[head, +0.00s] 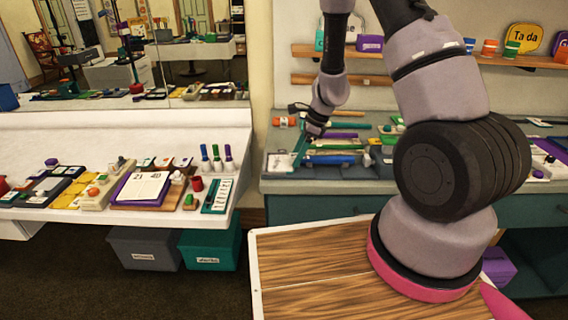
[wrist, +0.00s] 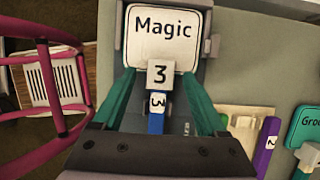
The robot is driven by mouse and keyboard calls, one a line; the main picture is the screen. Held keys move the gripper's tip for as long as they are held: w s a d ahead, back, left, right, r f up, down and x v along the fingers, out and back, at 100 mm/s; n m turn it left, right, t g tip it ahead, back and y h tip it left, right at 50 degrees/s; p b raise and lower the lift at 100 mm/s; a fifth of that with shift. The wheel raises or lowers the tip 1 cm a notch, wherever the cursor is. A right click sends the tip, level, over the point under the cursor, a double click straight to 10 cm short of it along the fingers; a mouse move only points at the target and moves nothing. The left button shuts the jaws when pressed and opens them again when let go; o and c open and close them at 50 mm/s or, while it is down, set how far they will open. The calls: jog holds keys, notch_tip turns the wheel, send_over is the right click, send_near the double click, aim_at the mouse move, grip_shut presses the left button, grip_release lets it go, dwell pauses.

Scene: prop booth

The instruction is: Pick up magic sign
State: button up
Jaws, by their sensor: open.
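The magic sign (wrist: 163,35) is a white rounded board with black "Magic" lettering, at the top of the wrist view. The handle's lower end is hidden behind my gripper body. In the head view my gripper (head: 303,146) is low over the left end of the back counter; the sign cannot be made out clearly there.
In the wrist view, a purple handle (wrist: 266,147) and a teal sign (wrist: 306,124) lie to the right, and a magenta barred frame (wrist: 58,100) is at left. The counter (head: 380,187) holds several props. A white table (head: 110,214) stands left.

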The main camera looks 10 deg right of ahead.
jog(key=shift+f, duration=0.1)
jog(key=shift+c, duration=0.3)
grip_shut()
